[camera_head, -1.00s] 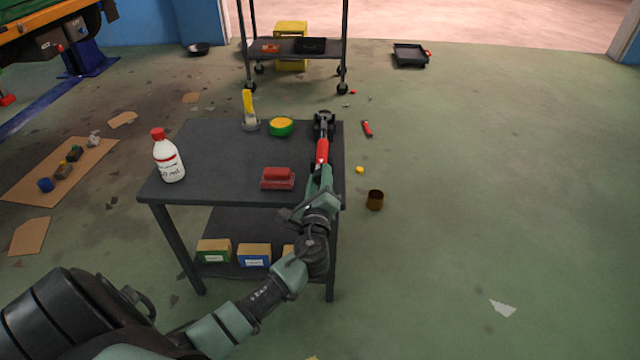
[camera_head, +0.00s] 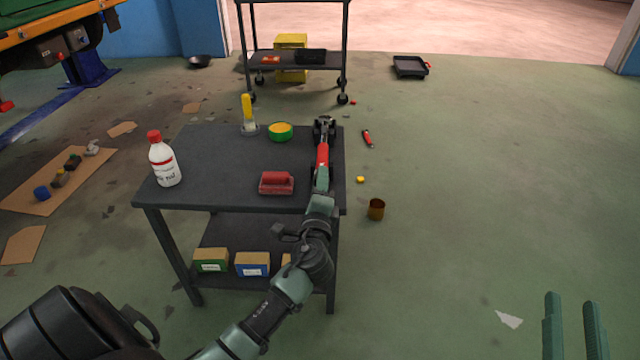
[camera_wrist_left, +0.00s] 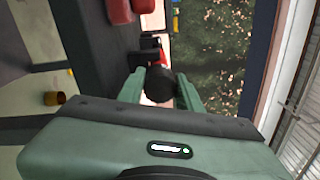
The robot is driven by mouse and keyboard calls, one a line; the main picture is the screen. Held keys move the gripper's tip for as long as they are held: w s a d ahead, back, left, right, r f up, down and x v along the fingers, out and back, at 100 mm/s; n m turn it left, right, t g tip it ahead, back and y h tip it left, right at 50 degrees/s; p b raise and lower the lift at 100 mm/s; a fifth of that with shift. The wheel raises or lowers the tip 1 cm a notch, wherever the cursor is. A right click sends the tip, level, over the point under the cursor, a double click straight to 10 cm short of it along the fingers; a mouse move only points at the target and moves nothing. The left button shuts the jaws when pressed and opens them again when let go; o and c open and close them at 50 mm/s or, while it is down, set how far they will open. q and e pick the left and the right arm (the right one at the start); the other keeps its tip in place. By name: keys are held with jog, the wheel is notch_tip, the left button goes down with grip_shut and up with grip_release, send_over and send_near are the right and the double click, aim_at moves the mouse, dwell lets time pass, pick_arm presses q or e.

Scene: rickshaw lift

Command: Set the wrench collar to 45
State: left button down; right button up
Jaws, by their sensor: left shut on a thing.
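The wrench (camera_head: 322,157) has a red grip and a dark head. It lies along the right edge of the dark table (camera_head: 215,165), head pointing away from me. My left gripper (camera_head: 320,180) is shut on its near end. In the left wrist view, the round black end of the wrench (camera_wrist_left: 159,84) sits between the fingers of my left gripper (camera_wrist_left: 160,92). The collar and any scale marks are too small to read. My right gripper (camera_head: 575,310) is at the bottom right, fingers apart, empty and away from the table.
A white bottle (camera_head: 163,160), a red block-like item (camera_head: 276,183), a green-yellow tin (camera_head: 280,131) and a yellow-handled tool (camera_head: 247,110) stand on the table. A brown cup (camera_head: 376,209) and a red tool (camera_head: 367,139) lie on the floor at right. The right floor is mostly clear.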

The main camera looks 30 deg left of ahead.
pick_arm(q)
jog(key=c, duration=0.9)
grip_release()
jog(key=shift+c, duration=0.2)
jog(key=shift+f, duration=0.1)
